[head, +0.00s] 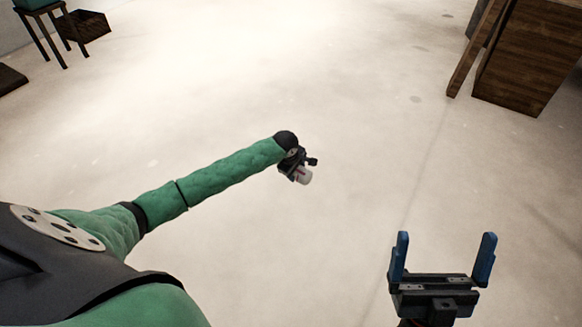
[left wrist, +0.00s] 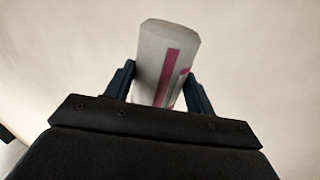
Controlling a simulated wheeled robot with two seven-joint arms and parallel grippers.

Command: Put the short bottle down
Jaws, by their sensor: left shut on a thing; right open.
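The short bottle (left wrist: 166,62) is white with a dark pink mark. In the left wrist view it sits between the two dark fingers of my left gripper (left wrist: 160,92), which is shut on it. In the head view the bottle (head: 304,175) shows small at the end of my outstretched left arm, in my left gripper (head: 297,166). Only bare floor shows behind it. My right gripper (head: 443,258), with blue fingers spread wide, is open and empty at the lower right.
The pale floor (head: 360,80) is clear around both grippers. A wooden cabinet (head: 527,57) stands at the upper right. At the upper left are a dark-legged stand (head: 45,32), a brown wooden crate (head: 84,27) and a dark flat object (head: 10,79) at the edge.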

